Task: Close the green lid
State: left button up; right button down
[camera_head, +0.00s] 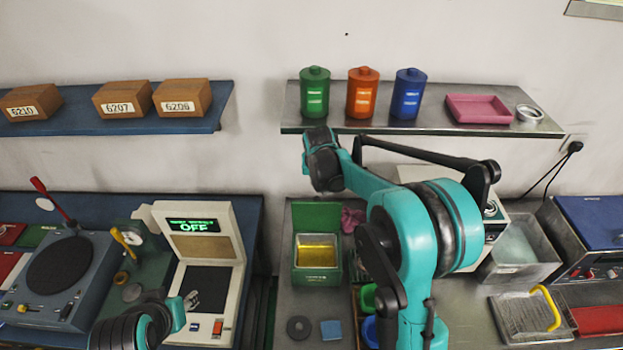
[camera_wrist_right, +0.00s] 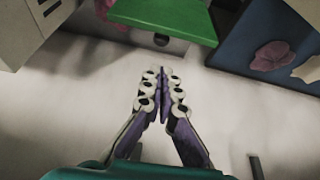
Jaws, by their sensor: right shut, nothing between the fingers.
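The green box (camera_head: 318,276) stands on the steel bench in the head view, with yellow contents showing inside. Its green lid (camera_head: 317,216) is raised upright at the back. My right arm reaches up and left above the box, and its fingers cannot be made out in the head view. In the right wrist view my right gripper (camera_wrist_right: 163,74) is shut and empty, pointing toward a green panel (camera_wrist_right: 165,18) that looks like the lid, with a gap between. My left gripper (camera_head: 191,300) is low at the left, by the beige device; its finger opening is unclear.
The beige device (camera_head: 218,214) stands left of the box. A pink cloth (camera_head: 352,219) lies right of the lid. Green, orange and blue canisters stand on the shelf (camera_head: 455,126) above. A dark ring (camera_head: 299,327) and a blue block (camera_head: 331,330) lie in front of the box.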

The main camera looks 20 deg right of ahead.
send_over(316, 214)
jog(key=w+d, duration=0.1)
jog(key=w, duration=0.4)
notch_tip(316, 214, down, 9)
jog(key=shift+s+d+b, duration=0.15)
jog(key=shift+s+b, duration=0.05)
jog(key=shift+b, duration=0.2)
jog(key=shift+s, duration=0.1)
